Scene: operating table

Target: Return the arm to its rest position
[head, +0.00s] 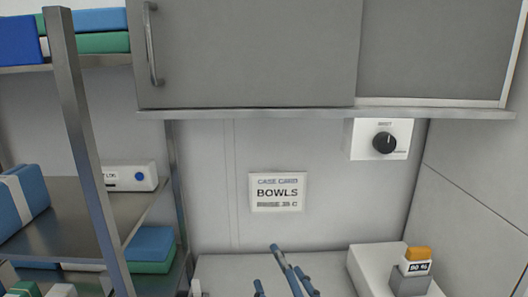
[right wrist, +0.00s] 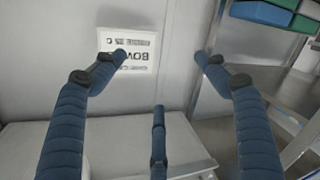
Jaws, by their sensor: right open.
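My right gripper (head: 283,272) shows at the bottom middle of the head view, with its blue fingers in front of the light worktop. In the right wrist view its fingers (right wrist: 160,72) are spread apart with nothing between them. The rest of the right arm is hidden below the head view's edge. My left gripper is not seen in either view.
A wall card reading BOWLS (head: 277,192) hangs behind the fingers. A grey cabinet (head: 245,55) is above, with a dial box (head: 379,139) at right. A metal rack (head: 85,150) stands left. An orange-topped block (head: 415,265) sits lower right.

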